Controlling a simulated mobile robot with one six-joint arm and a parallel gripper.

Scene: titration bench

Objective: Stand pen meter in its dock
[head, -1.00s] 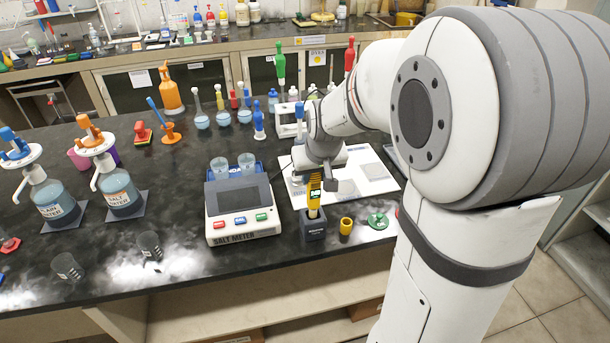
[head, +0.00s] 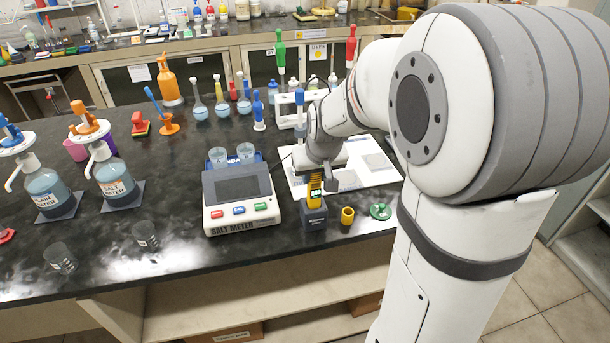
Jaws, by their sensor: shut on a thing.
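The yellow pen meter (head: 314,188) stands upright, its lower end in the dark dock (head: 314,217) at the front of the bench. My gripper (head: 319,181) is shut on the pen meter's upper part from behind. The fingers are small here and partly hidden by the pen meter and my wrist. How deep the pen meter's tip sits inside the dock is hidden.
The salt meter (head: 241,200) with two cups stands just left of the dock. A small yellow cup (head: 347,216) and a green disc (head: 380,211) lie to the right. A white board (head: 365,172) lies behind. The bench front edge is close.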

